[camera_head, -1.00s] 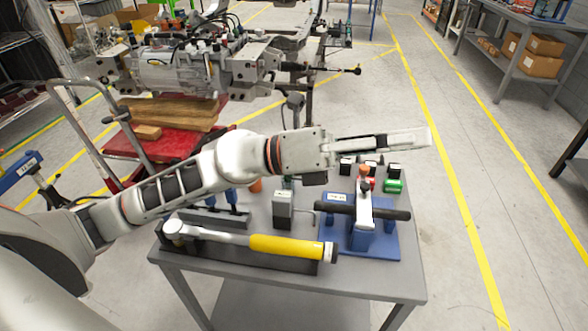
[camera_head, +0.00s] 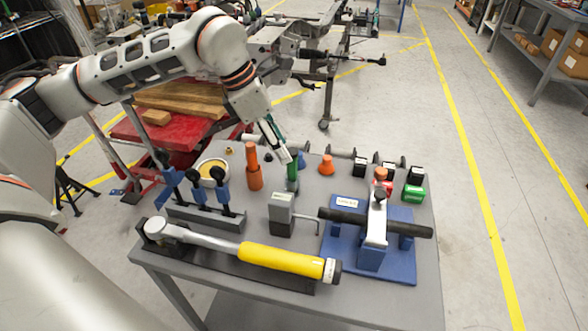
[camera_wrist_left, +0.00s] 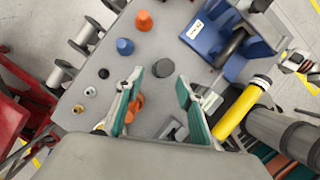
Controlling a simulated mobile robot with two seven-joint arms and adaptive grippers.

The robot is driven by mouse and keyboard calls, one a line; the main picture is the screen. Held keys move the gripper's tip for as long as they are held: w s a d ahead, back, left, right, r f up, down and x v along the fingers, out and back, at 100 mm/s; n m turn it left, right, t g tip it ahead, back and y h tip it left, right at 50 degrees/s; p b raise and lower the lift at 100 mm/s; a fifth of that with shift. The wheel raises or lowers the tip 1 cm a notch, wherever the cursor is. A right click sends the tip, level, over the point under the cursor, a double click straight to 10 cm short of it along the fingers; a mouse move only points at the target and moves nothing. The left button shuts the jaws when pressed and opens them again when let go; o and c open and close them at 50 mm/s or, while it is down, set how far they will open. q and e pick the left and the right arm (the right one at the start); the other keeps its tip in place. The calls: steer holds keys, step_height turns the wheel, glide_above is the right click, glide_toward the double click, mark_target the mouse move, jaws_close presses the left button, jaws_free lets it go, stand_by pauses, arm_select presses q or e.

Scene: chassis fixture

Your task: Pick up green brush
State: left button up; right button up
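A slim dark green upright thing, which looks like the green brush (camera_head: 292,178), stands on the grey table behind a small grey block. My left gripper (camera_head: 282,153) points down just above it, and its fingers partly hide its top. In the left wrist view the gripper (camera_wrist_left: 159,78) is open, with its teal-lined fingers apart. A dark round top (camera_wrist_left: 163,67), likely the brush's end, shows between the fingertips. I cannot tell whether the fingers touch it. My right gripper is in neither view.
An orange cylinder (camera_head: 254,168) stands close left of the brush; an orange cone (camera_head: 326,165) and blue cone stand behind. Blue-handled tools (camera_head: 221,190) stand left.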

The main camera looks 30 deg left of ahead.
mark_target(292, 172)
arm_select(q)
steer(key=x, duration=0.4)
steer(key=b+x, duration=0.1)
steer(key=x, duration=0.1)
steer(key=shift+d+r, duration=0.1)
steer(key=shift+d, duration=0.3)
steer(key=shift+r, duration=0.1)
steer(key=shift+c, duration=0.5)
jaws_close()
